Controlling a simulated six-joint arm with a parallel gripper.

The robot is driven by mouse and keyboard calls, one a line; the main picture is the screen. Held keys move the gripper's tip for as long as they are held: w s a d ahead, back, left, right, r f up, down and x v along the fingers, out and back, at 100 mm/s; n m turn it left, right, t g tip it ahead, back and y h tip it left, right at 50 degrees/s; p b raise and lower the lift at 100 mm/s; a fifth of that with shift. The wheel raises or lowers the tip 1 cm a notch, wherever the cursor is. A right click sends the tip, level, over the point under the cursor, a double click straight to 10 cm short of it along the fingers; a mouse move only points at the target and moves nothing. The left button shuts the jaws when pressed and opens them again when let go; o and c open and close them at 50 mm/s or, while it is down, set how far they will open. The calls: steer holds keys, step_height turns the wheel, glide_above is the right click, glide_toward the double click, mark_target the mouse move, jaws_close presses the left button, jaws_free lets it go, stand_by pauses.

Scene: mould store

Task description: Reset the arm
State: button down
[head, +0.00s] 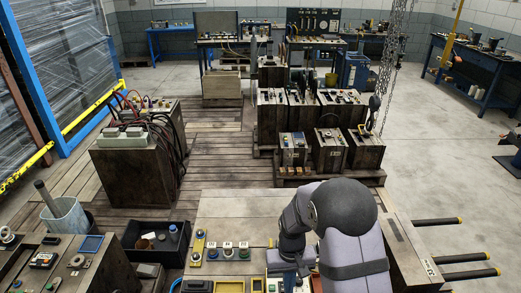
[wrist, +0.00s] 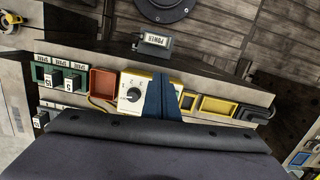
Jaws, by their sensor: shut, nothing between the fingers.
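My gripper (wrist: 158,98) shows in the wrist view as a blue pair of fingers pressed together, with nothing between them. Its fingers overlap the right part of a white and yellow dial box (wrist: 132,95) with a dark knob; I cannot tell whether they touch it. In the head view my grey-purple arm comes down over the wooden bench (head: 240,206). My gripper (head: 288,277) is low in the head view, partly hidden by my arm.
In the wrist view, a red tray (wrist: 103,83) and green holders (wrist: 41,73) lie left of the dial box, yellow frames (wrist: 218,106) right. A box marked POWER (wrist: 153,43) stands beyond. In the head view, a black bin (head: 137,258) is at left; the bench's back is clear.

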steer(key=s+d+r+g, duration=0.1)
steer(key=s+r, duration=0.1)
steer(key=s, duration=0.5)
steer(key=s+d+r+g, duration=0.1)
steer(key=s+d+r, duration=0.1)
steer(key=s, duration=0.6)
step_height(320, 180, up, 9)
steer(key=d+m+t, duration=0.1)
steer(key=d+t, duration=0.1)
steer(key=t, duration=0.1)
steer(key=shift+d+f, duration=0.15)
steer(key=shift+d, duration=0.15)
steer(key=shift+s, duration=0.1)
step_height(320, 180, down, 24)
steer(key=b, duration=2.4)
steer(key=c, duration=2.5)
jaws_free()
steer(key=shift+f, duration=0.1)
